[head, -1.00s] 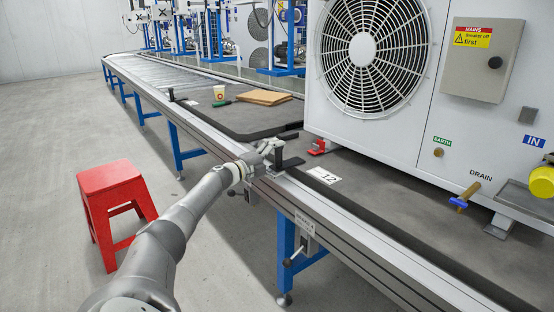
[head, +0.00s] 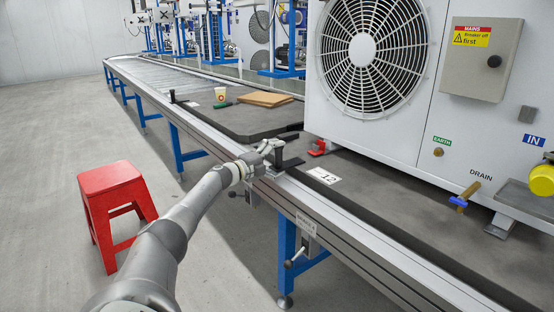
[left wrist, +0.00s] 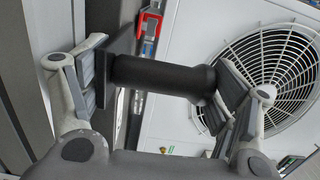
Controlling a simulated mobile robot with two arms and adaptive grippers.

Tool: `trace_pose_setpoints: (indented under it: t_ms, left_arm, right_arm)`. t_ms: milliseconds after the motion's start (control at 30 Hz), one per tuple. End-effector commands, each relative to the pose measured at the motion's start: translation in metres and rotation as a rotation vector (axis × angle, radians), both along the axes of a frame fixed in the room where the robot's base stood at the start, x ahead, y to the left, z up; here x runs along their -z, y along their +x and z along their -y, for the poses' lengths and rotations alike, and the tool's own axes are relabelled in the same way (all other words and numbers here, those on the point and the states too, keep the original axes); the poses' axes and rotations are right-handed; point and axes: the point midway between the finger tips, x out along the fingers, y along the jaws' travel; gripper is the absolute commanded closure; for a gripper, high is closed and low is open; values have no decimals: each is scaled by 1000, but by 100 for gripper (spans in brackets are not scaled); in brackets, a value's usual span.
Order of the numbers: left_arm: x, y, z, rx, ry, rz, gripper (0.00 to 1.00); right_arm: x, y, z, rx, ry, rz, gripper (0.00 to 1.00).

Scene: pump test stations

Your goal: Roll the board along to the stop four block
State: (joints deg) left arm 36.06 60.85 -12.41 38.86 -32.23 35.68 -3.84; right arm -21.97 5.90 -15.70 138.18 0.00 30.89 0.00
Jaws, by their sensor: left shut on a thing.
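The large white fan unit (head: 408,95) stands upright on a dark grey board with a black edge (head: 400,238), on the conveyor line. A card reading 12 (head: 324,175) lies on the board near its front left corner. My left gripper (head: 271,154) is at that corner, over the near rail. In the left wrist view its fingers are shut on a black cylindrical handle (left wrist: 160,78), one pad at each end. A small black block (head: 172,96) stands on the near rail farther along; I cannot read any stop number on it. My right gripper is out of view.
Another dark board (head: 240,122) lies just beyond, carrying a paper cup (head: 220,93), a green object (head: 222,105) and a flat cardboard piece (head: 265,99). Bare rollers (head: 150,72) stretch farther back. A red stool (head: 117,190) stands on the floor at left.

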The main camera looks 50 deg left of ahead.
Motion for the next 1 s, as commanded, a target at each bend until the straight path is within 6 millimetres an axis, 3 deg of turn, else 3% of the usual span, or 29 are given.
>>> trace_pose_setpoints:
  t_ms: [33,100,133,267,733,1000]
  left_arm:
    - [-11,-2,-7,-16,-2,17,89]
    - [-11,-2,-7,-16,-2,17,89]
    - [-11,-2,-7,-16,-2,17,16]
    - [-11,-2,-7,-14,-1,16,0]
    - [-3,-3,-3,-6,0,4,0]
    - [-1,-19,-3,-7,1,2,0]
  right_arm:
    - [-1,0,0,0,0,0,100]
    - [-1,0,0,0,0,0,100]
    - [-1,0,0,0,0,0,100]
    - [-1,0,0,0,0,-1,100]
    - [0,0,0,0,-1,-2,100]
    - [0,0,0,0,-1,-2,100]
